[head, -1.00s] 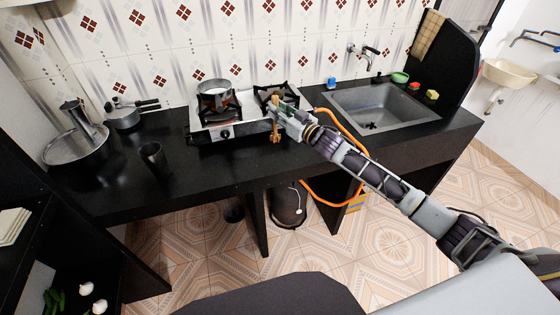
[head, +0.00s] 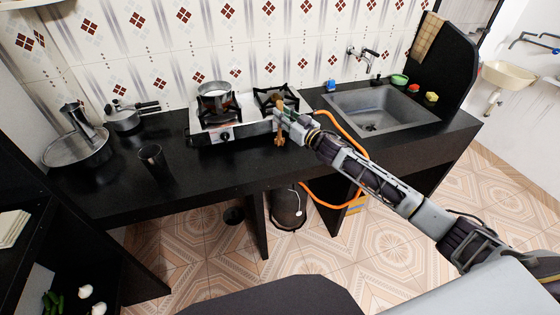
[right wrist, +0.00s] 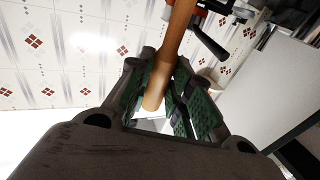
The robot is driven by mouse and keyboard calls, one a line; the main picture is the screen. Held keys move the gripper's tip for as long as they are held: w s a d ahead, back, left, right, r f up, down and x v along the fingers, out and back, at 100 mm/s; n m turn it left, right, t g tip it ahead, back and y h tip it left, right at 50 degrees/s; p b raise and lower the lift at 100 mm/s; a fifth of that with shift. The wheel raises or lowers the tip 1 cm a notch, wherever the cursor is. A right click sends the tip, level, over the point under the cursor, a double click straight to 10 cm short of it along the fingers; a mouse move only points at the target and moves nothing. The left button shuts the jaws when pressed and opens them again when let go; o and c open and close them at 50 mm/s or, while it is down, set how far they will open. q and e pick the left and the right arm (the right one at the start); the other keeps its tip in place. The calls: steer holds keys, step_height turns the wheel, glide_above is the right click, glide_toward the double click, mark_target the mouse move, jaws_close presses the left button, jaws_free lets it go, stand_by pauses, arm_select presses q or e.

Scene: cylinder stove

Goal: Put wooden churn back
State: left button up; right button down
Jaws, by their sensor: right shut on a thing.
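The wooden churn (head: 279,141) is a brown stick with a knobbed lower end. My right gripper (head: 284,122) is shut on it and holds it near the front right edge of the stove (head: 235,128). In the right wrist view, the churn's smooth shaft (right wrist: 170,60) runs between the green-padded fingers of the gripper (right wrist: 165,95). The churn hangs roughly upright in the head view, its knobbed end down; whether it touches the stove front is unclear. My left gripper is not in view.
A small pot (head: 214,90) sits on the left burner. A dark cup (head: 152,159), a pressure cooker (head: 123,116) and a round lidded pan (head: 75,148) stand to the left. The sink (head: 378,108) is to the right. An orange hose (head: 345,128) loops behind my right arm.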

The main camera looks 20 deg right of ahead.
steer(key=f, duration=0.1)
glide_above(283, 140)
step_height(283, 140, down, 4)
steer(key=shift+s+a+f+b, duration=0.15)
steer(key=shift+f+b, duration=0.1)
steer(key=shift+b, duration=0.2)
steer(key=shift+f, duration=0.35)
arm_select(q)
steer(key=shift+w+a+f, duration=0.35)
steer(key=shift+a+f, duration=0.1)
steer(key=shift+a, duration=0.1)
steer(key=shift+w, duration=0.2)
